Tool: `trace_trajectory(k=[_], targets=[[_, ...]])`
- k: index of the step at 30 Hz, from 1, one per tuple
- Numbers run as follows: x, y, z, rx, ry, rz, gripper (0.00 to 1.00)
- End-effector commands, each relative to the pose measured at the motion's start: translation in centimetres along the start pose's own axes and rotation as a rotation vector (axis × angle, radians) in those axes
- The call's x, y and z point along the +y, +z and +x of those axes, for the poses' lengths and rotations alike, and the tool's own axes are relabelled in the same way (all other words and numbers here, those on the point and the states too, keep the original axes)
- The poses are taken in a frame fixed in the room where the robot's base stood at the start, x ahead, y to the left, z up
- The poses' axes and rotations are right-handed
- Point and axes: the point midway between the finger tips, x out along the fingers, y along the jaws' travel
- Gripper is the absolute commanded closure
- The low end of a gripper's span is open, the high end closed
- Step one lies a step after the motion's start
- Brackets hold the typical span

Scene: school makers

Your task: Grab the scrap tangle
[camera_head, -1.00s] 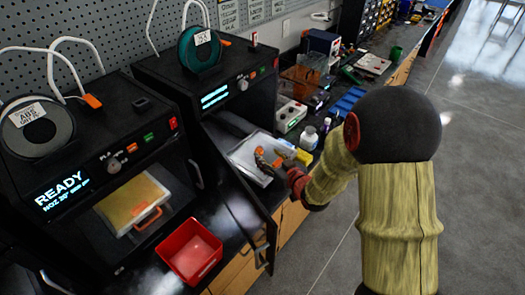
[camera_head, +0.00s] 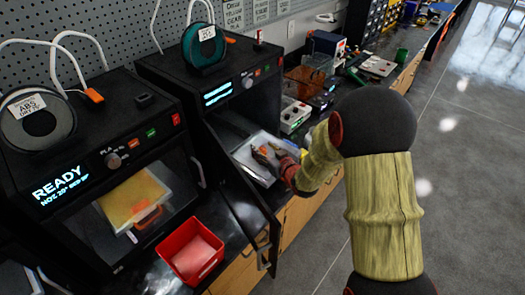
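My gripper (camera_head: 276,158) is over the pale plate (camera_head: 246,160) at the mouth of the right-hand printer, whose door stands open. Its fingers are small and partly blurred, and I cannot tell how far apart they are. Orange-brown shapes (camera_head: 262,156) lie at the fingertips. I cannot separate a scrap tangle from the fingers there, nor tell whether anything is held. My forearm comes in from the right and hides part of the bench.
The open printer door (camera_head: 238,208) stands just left of my gripper. A red bin (camera_head: 192,250) sits on the bench in front of the left printer (camera_head: 95,165), which reads READY. Small bottles, boxes and tools crowd the bench beyond. The floor at right is clear.

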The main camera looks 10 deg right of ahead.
Motion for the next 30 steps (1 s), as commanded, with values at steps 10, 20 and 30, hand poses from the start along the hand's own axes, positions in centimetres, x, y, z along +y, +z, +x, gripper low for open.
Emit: trace_trajectory(k=[10, 20, 30], targets=[[0.0, 0.0, 0.0, 0.000, 0.000, 0.000, 0.76], [0.0, 0.0, 0.0, 0.000, 0.000, 0.000, 0.81], [0.0, -1.6, -0.5, 0.002, 0.000, -0.001, 0.81]])
